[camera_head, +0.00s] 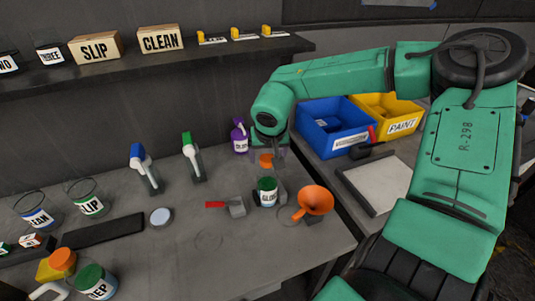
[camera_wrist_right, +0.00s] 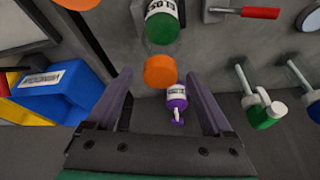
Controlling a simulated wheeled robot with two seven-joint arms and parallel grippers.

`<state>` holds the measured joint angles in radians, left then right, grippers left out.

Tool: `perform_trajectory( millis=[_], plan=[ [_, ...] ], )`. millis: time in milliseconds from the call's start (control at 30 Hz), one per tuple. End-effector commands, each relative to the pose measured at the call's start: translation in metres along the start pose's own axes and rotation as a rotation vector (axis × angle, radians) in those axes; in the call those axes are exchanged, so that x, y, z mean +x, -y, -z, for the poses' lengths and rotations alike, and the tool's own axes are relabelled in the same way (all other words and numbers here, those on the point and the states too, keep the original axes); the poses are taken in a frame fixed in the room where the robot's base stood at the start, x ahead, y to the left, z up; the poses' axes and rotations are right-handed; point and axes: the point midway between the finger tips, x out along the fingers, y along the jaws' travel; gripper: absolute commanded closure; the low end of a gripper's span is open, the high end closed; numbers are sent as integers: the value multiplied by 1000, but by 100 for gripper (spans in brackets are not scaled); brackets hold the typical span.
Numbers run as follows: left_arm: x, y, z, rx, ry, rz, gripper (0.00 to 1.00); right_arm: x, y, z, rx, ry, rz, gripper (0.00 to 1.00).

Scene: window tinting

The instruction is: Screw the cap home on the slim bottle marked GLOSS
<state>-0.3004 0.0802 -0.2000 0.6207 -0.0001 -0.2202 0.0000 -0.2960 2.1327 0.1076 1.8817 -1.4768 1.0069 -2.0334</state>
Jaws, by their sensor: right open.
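A slim clear bottle (camera_head: 267,190) with green liquid stands upright on the bench; its small label seems to read GLOSS but is hard to make out. An orange cap (camera_head: 266,161) shows at its top; I cannot tell how far it is turned down. My right gripper (camera_head: 268,149) is above the cap, open and pointing down. In the right wrist view the cap (camera_wrist_right: 160,72) shows near the gap between the spread fingers (camera_wrist_right: 156,82), apart from both, with the green bottle (camera_wrist_right: 160,28) beyond it. My left gripper is not in view.
An orange funnel (camera_head: 314,200) stands close right of the bottle, and a red-handled scraper (camera_head: 236,206) lies left. A purple bottle (camera_head: 240,138) stands behind. Blue (camera_head: 330,118) and yellow (camera_head: 383,105) bins are right.

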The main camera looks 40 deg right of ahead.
Motion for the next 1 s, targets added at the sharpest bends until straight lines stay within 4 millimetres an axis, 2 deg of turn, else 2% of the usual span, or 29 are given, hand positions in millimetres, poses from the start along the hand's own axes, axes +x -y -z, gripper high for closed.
perform_trajectory(
  millis=[67,100,267,300,333,467,767,933,1000],
  plan=[
    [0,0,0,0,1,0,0,0,0,0,0,0,0,14],
    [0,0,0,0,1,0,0,0,0,0,0,0,0,18],
    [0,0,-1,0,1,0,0,-1,0,0,0,0,0,79],
    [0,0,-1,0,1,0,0,-1,0,0,0,0,0,95],
    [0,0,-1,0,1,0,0,-1,0,0,0,0,0,100],
    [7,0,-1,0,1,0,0,2,0,-1,21,-1,-10,100],
    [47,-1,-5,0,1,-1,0,6,0,-2,294,-4,-126,100],
    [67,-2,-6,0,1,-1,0,6,0,-2,553,-6,-236,100],
    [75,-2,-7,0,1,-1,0,6,0,-1,742,-8,-319,100]
  ],
)
